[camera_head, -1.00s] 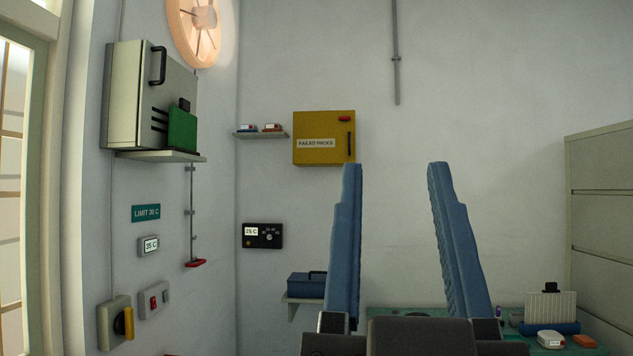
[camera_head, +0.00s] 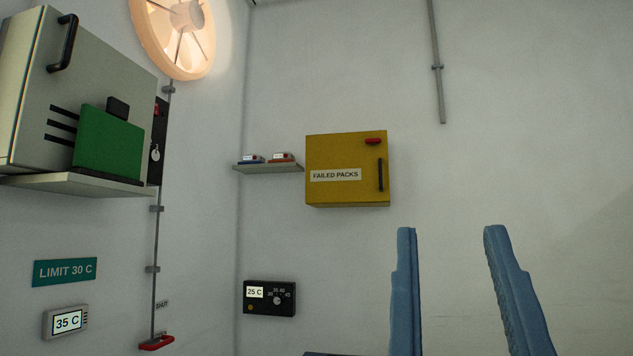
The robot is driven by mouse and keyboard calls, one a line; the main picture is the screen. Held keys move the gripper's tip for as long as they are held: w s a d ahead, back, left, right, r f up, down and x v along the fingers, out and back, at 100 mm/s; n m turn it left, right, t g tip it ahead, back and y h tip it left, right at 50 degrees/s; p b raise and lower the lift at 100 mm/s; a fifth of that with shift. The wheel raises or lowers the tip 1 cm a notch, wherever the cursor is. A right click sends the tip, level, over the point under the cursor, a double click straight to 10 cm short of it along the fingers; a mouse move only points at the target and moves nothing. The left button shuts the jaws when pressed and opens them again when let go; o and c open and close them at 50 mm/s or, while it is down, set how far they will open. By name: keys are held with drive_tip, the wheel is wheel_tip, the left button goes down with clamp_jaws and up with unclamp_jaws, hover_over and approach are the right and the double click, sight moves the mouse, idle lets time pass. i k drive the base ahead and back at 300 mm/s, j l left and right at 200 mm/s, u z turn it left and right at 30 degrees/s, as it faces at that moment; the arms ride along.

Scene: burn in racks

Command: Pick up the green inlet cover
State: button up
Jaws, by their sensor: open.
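The green inlet cover (camera_head: 108,144) is a flat green panel with a black grip (camera_head: 117,107) on its top edge. It stands upright against the slotted side of a pale grey cabinet (camera_head: 40,60), on a wall shelf (camera_head: 85,185) at the upper left. It hides part of the dark slots. My gripper (camera_head: 450,230) shows two blue fingers at the lower right, spread apart with nothing between them. It is well to the right of the cover, lower in the picture, and not touching it.
A yellow box marked FAILED PACKS (camera_head: 345,190) hangs on the back wall, beside a small shelf (camera_head: 270,169) with two small packs. A round fan (camera_head: 175,35) is above. A red pull handle (camera_head: 157,342) ends a rod below the cabinet. A black 25 C dial unit (camera_head: 270,298) is lower.

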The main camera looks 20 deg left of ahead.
sight(108, 146)
drive_tip(key=i, duration=1.05)
drive_tip(key=i+u, duration=0.1)
drive_tip(key=i, duration=0.95)
drive_tip(key=i+l, duration=0.15)
drive_tip(key=i, duration=0.85)
drive_tip(key=u, duration=0.4)
drive_tip(key=i+u, duration=0.1)
drive_tip(key=u, duration=0.3)
drive_tip(key=l+u, duration=0.1)
drive_tip(key=u, duration=0.25)
drive_tip(key=i+u, duration=0.1)
drive_tip(key=u, duration=2.05)
